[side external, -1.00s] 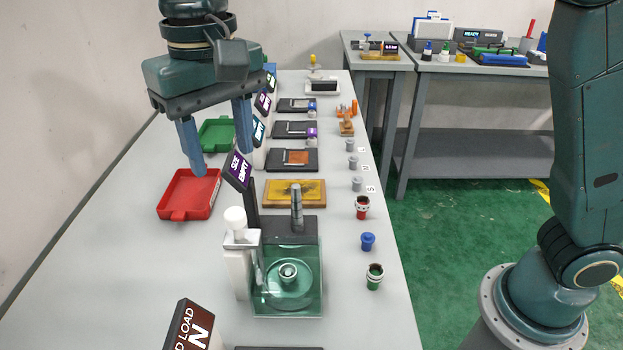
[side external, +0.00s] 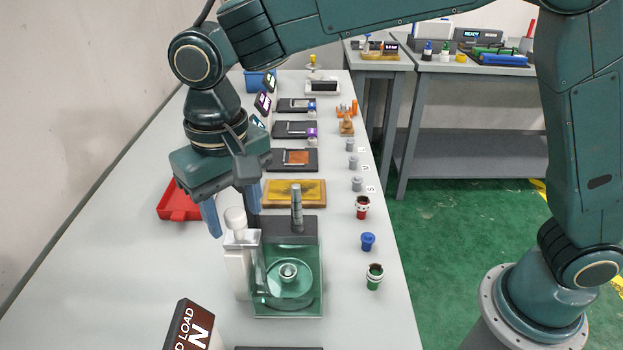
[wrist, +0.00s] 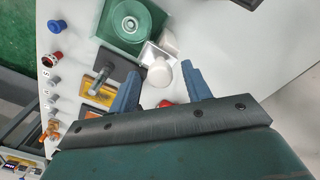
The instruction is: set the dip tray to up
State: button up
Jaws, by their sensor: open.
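The dip station is a clear green tank (side external: 288,285) with a round dish inside, standing at the near middle of the bench. At its left is a white upright block (side external: 238,262) topped by a round white knob (side external: 235,217). The tank (wrist: 131,24) and the knob (wrist: 158,74) also show in the wrist view. My gripper (side external: 231,212) is open, its blue fingers pointing down close to the knob. In the wrist view the knob appears between the fingertips (wrist: 161,76). I cannot tell whether either finger touches it. Which part is the dip tray is unclear.
A red tray (side external: 178,204) lies behind my gripper. Small red, blue and green pots (side external: 368,241) line the right edge. A sign (side external: 190,325) stands at the near left. The left bench surface is clear.

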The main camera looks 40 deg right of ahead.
jog(key=shift+c, duration=0.2)
grip_shut()
notch_tip(320, 180, up, 7)
jog(key=shift+f, duration=0.1)
jog(key=shift+r, duration=0.45)
grip_release()
jog(key=shift+o, duration=0.2)
